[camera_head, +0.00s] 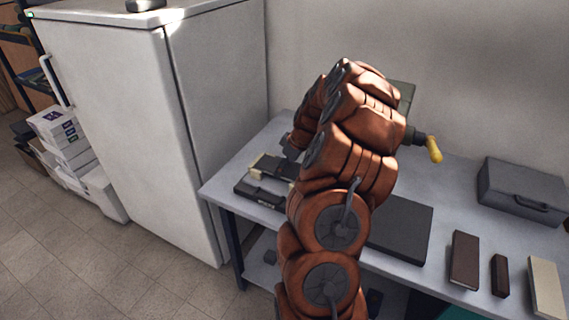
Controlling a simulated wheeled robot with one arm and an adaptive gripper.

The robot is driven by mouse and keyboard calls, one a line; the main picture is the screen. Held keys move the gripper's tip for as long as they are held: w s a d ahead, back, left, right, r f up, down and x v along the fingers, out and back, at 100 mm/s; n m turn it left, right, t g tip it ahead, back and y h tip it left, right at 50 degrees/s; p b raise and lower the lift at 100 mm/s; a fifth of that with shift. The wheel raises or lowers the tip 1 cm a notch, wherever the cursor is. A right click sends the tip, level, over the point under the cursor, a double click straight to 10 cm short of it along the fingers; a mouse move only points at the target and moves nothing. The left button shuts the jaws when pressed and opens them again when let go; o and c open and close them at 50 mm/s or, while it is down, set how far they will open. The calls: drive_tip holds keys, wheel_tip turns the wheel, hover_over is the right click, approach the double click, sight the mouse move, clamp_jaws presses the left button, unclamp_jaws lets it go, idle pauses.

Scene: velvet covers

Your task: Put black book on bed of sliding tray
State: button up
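My arm rises through the middle of the picture and bends over the table. Only a small dark part of my gripper (291,150) shows at the arm's left side; its fingers are not clear, so I cannot tell whether it is open or shut. A black, flat, book-like thing (260,196) lies at the table's left front, below and left of the gripper. Another dark piece with a cream block (262,168) lies just behind it. A dark grey flat plate (408,228), possibly the tray's bed, lies right of my arm, its left part hidden.
A machine with a yellow crank handle (434,150) stands behind my arm, mostly hidden. A grey case (522,188) sits at the back right. A brown book (464,260), a narrow dark one (500,275) and a cream one (546,287) lie front right. A white fridge (110,110) stands left.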

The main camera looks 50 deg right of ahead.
drive_tip(key=shift+f, duration=0.2)
drive_tip(key=o, duration=1.4)
drive_tip(key=shift+c, duration=0.2)
